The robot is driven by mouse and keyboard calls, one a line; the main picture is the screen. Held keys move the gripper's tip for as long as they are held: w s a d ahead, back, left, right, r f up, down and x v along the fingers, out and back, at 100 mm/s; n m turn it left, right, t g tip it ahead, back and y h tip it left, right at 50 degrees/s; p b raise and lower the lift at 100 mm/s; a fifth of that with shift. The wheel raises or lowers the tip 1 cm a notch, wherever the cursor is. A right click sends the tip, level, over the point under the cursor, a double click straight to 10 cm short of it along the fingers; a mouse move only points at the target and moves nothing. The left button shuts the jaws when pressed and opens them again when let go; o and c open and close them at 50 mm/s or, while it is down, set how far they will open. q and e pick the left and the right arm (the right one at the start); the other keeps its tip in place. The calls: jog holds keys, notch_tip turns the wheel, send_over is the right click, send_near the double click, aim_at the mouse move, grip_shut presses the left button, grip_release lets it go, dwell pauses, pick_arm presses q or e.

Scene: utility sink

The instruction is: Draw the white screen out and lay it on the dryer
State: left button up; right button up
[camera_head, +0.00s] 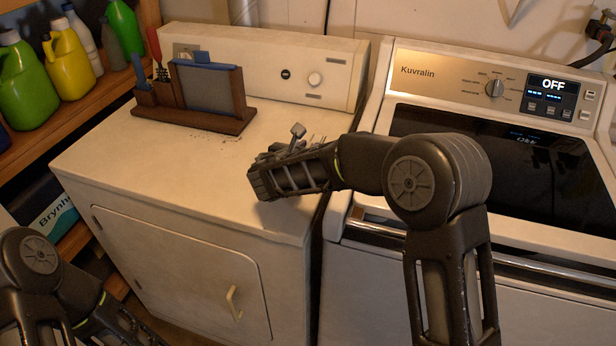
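A brown wooden rack (228,124) stands on the back of the white dryer (120,165), its left end near the dryer's left edge. It holds a grey panel with a dark blue frame (211,90) upright. More blue edges show behind that panel, but I cannot clearly pick out a white screen. My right gripper (262,183) hangs over the right part of the dryer top, to the right of and in front of the rack, apart from it. Its fingers are too dark to read. My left arm is at the lower left; its gripper end (125,328) is low before the dryer, partly cut off.
A washer (545,215) with a dark glass lid stands right of the dryer, across a narrow gap. A wooden shelf (75,108) with several bottles is at the left. A red-handled brush (154,48) stands in the rack. The dryer top's front middle is clear.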

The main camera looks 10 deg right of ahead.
grip_shut()
dwell(1.0)
